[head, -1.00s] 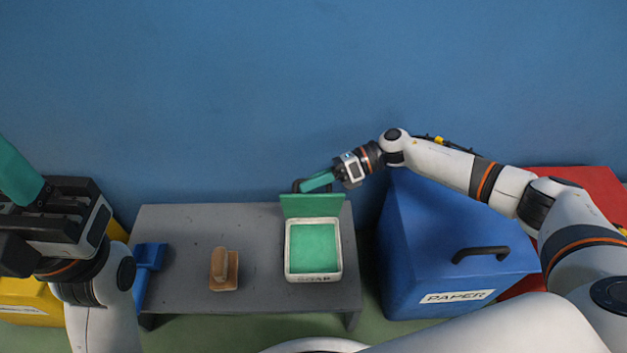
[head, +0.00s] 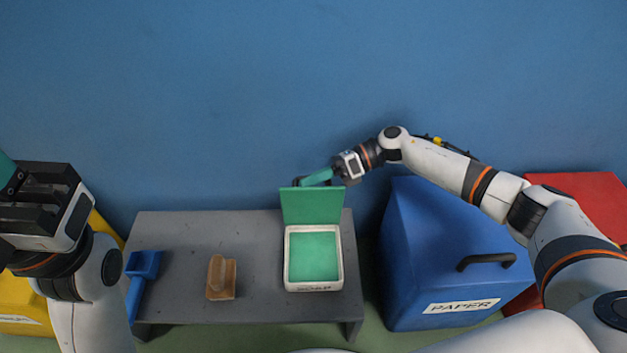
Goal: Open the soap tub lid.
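The white soap tub (head: 288,258) stands at the right end of the grey table, with pale green soap (head: 313,257) inside. Its green lid (head: 312,206) is raised at the back edge, leaning away from me, and the tub's top is uncovered. My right gripper (head: 314,179) is at the lid's top edge, on its far side. Its fingertips are partly hidden by the lid, so its opening and any contact are unclear. My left gripper (head: 12,185) is at the left picture edge, far from the tub, its fingertips partly out of frame.
A wooden-coloured brush (head: 222,278) and a blue scoop-like tool (head: 142,268) lie on the grey table (head: 190,235). A blue PAPER bin (head: 425,260) stands right of it, a red bin (head: 585,195) beyond. A yellow bin (head: 20,300) is at left. The blue wall is close behind.

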